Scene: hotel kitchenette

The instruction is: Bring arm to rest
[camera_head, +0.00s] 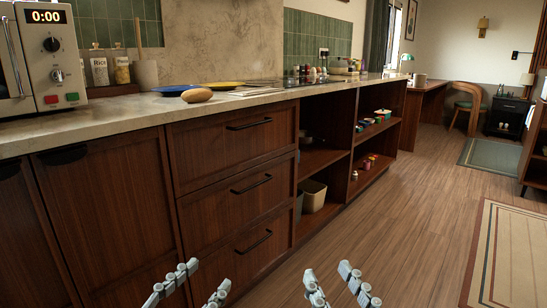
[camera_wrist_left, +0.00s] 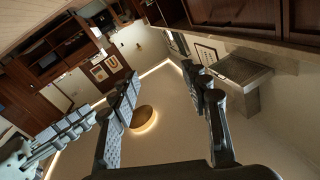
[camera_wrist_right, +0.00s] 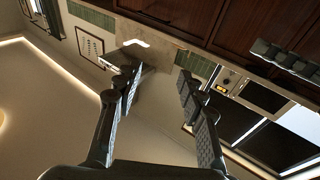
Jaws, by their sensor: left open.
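My left gripper (camera_head: 204,282) shows at the bottom of the head view, in front of the wooden drawers. Its two pale fingers are apart, and nothing is between them in the left wrist view (camera_wrist_left: 161,74). My right gripper (camera_head: 329,274) is to its right over the wooden floor. Its fingers are also apart, with nothing held between them in the right wrist view (camera_wrist_right: 158,68). Both grippers point up and are clear of the cabinet front. The arms behind the fingers are outside the head view.
A stone counter (camera_head: 130,112) over wooden drawers (camera_head: 235,180) runs along the left. Open shelves (camera_head: 318,160) follow. The floor (camera_head: 395,210) is free on the right, with a rug (camera_head: 510,255).

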